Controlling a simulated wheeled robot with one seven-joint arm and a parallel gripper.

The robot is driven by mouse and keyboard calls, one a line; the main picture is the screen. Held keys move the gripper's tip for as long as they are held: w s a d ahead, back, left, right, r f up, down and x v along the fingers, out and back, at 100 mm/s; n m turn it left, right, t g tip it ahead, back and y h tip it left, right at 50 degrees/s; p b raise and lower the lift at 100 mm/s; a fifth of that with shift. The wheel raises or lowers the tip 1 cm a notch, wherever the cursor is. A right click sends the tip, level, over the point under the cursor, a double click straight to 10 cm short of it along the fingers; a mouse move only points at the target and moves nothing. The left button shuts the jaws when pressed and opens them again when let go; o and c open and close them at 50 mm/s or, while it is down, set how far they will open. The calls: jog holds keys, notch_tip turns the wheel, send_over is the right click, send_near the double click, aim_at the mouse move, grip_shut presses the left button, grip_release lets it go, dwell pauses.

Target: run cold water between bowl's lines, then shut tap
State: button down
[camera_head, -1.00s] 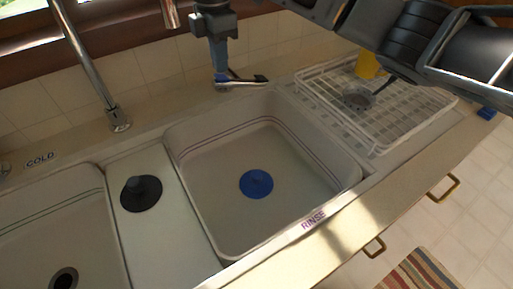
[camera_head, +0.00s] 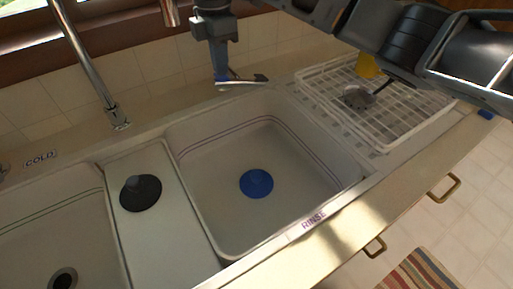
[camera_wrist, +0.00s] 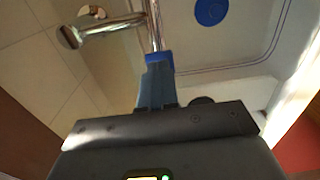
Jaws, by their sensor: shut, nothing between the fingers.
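The right bowl (camera_head: 215,217) has dark lines around its upper wall and a blue plug (camera_head: 256,183) on its floor. I see no water in it and no stream. A chrome lever (camera_head: 243,82) lies at its back edge; the wrist view shows chrome fittings (camera_wrist: 100,27) there. My gripper (camera_head: 221,77) is shut and empty, pointing down at the lever's left part. Its blue fingertips (camera_wrist: 158,58) appear against or very near a chrome bar; contact is unclear. The curved chrome spout (camera_head: 85,65) rises behind the bowls; its outlet end (camera_head: 170,14) is at the top.
A COLD label (camera_head: 40,159) sits at the far left, a RINSE label (camera_head: 313,219) on the right bowl's front rim. A black plug (camera_head: 140,193) stands on the divider beside the left bowl (camera_head: 92,255). A white rack (camera_head: 405,125) holds a ladle (camera_head: 357,97) and a yellow item (camera_head: 368,65).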

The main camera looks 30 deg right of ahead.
jog(key=shift+f+b, duration=0.55)
jog(key=shift+f, duration=1.35)
notch_tip(320, 180, up, 7)
jog(key=p, duration=0.6)
jog(key=shift+f, duration=0.1)
jog(key=d, duration=1.1)
jog(key=shift+p, duration=0.3)
jog(key=shift+f, duration=0.15)
jog(key=shift+f+b, duration=0.6)
jog(key=shift+f, duration=0.85)
dwell(2.1)
